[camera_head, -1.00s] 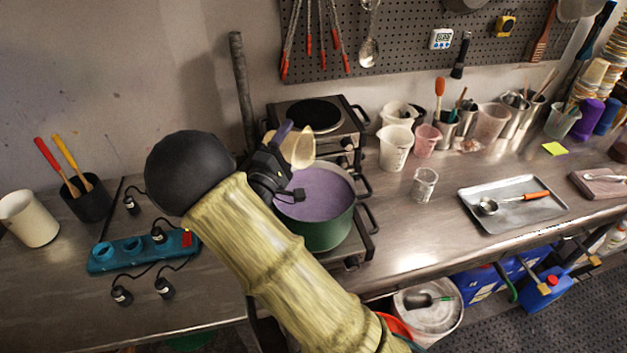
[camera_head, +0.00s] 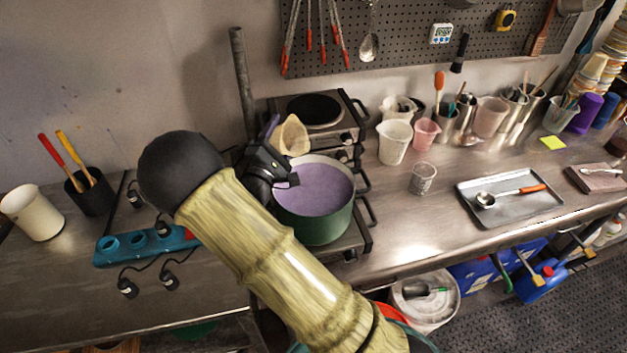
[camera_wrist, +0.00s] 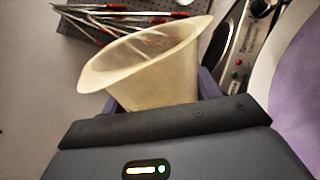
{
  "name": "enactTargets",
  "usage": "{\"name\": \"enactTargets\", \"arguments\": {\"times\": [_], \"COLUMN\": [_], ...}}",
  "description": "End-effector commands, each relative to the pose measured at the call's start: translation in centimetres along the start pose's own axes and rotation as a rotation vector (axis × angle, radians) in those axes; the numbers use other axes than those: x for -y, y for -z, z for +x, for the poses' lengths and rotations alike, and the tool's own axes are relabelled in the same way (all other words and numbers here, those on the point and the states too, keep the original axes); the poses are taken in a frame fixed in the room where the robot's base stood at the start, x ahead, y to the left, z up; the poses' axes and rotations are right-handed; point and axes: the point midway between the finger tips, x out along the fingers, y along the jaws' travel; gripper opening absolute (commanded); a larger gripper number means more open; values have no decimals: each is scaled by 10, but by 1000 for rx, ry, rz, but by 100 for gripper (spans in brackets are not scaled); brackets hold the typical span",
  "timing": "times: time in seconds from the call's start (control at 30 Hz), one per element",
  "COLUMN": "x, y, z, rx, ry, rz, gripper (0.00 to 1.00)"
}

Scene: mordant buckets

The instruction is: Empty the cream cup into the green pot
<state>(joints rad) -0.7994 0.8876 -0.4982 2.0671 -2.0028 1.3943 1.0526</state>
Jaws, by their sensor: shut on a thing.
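The green pot (camera_head: 318,230) stands on the front burner of the hot plate, with purple liquid (camera_head: 318,188) inside. It shows partly at the right edge of the wrist view, with its purple liquid (camera_wrist: 298,95). My gripper (camera_head: 274,140) is at the pot's back left rim. It is shut on the cream cup (camera_head: 293,137), which is tilted. In the wrist view the cup (camera_wrist: 150,80) sits between the purple fingertips, its wide mouth facing up and left. Its inside is mostly hidden, so I cannot tell what it holds. No stream shows.
A second burner (camera_head: 314,110) is behind the pot. White and pink beakers (camera_head: 394,142) and a small clear cup (camera_head: 423,178) stand to the right. A metal tray (camera_head: 510,200) lies further right. A blue power strip (camera_head: 148,245) lies left.

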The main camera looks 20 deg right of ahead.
Motion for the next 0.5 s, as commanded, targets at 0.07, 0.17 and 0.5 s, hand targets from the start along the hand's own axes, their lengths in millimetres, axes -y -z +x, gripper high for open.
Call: {"name": "enactTargets", "arguments": {"times": [0.07, 0.17, 0.5], "x": [-7, -5, 11], "y": [-2, -1, 20], "z": [2, 2, -3], "rx": [-17, -43, -152], "ry": [1, 5, 12], "rz": [-48, -129, -463], "gripper": [32, 32, 32]}}
